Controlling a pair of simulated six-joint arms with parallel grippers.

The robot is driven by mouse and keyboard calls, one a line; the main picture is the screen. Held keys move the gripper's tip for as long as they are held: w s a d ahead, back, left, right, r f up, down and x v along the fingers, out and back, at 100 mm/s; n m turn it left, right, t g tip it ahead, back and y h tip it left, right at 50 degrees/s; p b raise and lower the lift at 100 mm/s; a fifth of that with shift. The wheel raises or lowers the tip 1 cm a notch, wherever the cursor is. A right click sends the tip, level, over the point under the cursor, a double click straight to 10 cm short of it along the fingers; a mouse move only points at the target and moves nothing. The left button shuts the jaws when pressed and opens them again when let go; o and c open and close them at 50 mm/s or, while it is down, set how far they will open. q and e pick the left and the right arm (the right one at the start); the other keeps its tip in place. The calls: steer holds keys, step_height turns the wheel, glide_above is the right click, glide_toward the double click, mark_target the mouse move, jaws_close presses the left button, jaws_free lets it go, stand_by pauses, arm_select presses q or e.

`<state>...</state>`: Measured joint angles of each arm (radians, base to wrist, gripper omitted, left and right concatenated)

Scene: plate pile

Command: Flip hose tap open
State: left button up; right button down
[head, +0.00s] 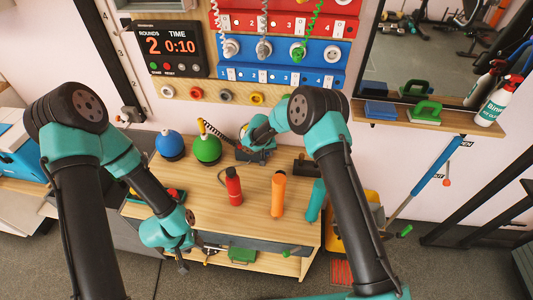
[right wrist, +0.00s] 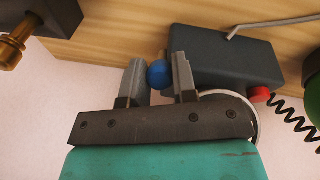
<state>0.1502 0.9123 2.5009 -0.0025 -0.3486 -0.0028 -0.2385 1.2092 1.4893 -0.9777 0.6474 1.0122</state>
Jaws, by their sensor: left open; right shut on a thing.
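My right gripper (right wrist: 158,72) is shut on a small round blue knob (right wrist: 159,75), which sits between its two fingers beside a dark grey box (right wrist: 222,58). In the head view the right gripper (head: 257,146) is at the back of the wooden table, near the wall. A brass fitting (right wrist: 14,48) on a dark block shows at the upper left of the right wrist view. I cannot tell for sure which part is the hose tap. My left gripper (head: 195,258) is open and empty at the table's front left edge.
Blue (head: 170,146) and green (head: 207,150) round objects stand left of the right gripper. A dark block (head: 306,166) lies to the right.

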steer(key=shift+d, duration=0.15)
steer(key=c, duration=0.9)
jaws_free()
steer(key=shift+r, duration=0.1)
steer(key=v, duration=1.7)
steer(key=shift+s+r, duration=0.1)
